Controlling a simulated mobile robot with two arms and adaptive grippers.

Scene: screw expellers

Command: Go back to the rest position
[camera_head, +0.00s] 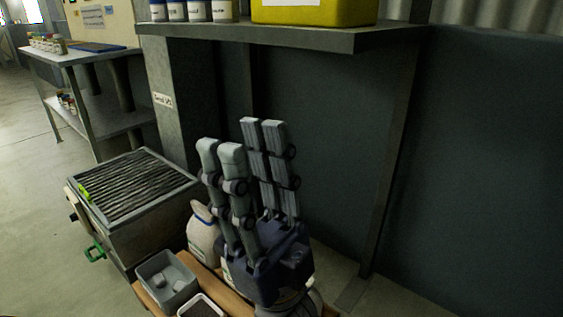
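My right gripper (241,135) stands in the middle of the view with its grey fingers pointing up and its dark body below. Its two sides of fingers are apart, and I see nothing held between them. The gripper is in front of the dark wall panel under a grey shelf (300,36). It hides part of a whitish sack-like container (203,238) behind it. My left gripper is not in view.
A grey bin (150,268) sits on a wooden surface below. White jars (197,11) and a yellow container (315,12) stand on the shelf. Floor at far left is clear.

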